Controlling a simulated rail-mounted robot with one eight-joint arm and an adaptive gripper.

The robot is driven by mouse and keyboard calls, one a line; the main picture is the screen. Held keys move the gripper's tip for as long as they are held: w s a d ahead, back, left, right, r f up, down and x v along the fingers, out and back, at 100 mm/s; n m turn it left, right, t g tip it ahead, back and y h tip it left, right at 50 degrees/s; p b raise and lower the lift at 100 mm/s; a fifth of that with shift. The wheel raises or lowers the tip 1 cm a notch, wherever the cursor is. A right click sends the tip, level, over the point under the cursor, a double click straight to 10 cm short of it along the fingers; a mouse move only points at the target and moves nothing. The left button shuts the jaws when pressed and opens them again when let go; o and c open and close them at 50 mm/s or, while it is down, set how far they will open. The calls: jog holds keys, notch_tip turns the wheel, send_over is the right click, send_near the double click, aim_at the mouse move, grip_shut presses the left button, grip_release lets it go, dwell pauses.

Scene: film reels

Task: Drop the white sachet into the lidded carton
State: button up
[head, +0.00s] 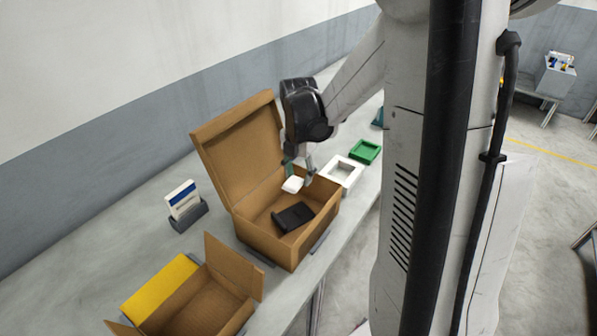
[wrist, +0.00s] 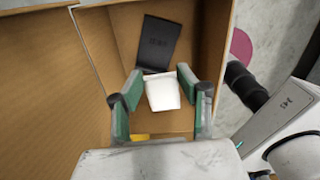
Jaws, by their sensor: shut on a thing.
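The white sachet (head: 292,185) is held by my gripper (head: 299,177) over the opening of the lidded carton (head: 268,243). In the wrist view the sachet (wrist: 162,92) sits between the green-padded fingers of my gripper (wrist: 160,92), which is shut on it. The carton is brown cardboard with its lid (head: 238,145) standing open at the back left. A black packet (head: 293,217) lies on the carton floor; it also shows in the wrist view (wrist: 161,44), beyond the sachet. How high the sachet hangs above the floor is hard to tell.
A smaller open carton (head: 205,304) with a yellow panel (head: 160,288) stands at the front left. A holder with white-and-blue cards (head: 185,203) is left of the lidded carton. A white frame (head: 341,174) and green tray (head: 365,151) lie behind it.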

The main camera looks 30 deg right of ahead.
aim_at(298, 176)
jog(key=shift+f+b, duration=0.65)
jog(key=shift+f, duration=0.8)
jog(key=o, duration=1.1)
notch_tip(298, 176, up, 12)
jog(key=shift+r, duration=0.1)
jog(key=s+a+m+t+b, duration=0.1)
jog(key=s+a+m+t, duration=0.1)
jog(key=s+a+m, duration=0.3)
jog(key=s+a+m+t+b, duration=0.1)
jog(key=s+a+m, duration=0.4)
jog(key=m, duration=0.5)
jog(key=s+a+f+m+t+b, duration=0.1)
jog(key=s+a+m+t+b, duration=0.1)
jog(key=s+a+m+t, duration=0.2)
jog(key=shift+s+a+f+m, duration=0.1)
jog(key=shift+s+a+m, duration=0.3)
jog(key=shift+a+m, duration=0.5)
jog(key=shift+s+a+m, duration=0.4)
jog(key=shift+a+m, duration=0.25)
jog(key=shift+m, duration=0.45)
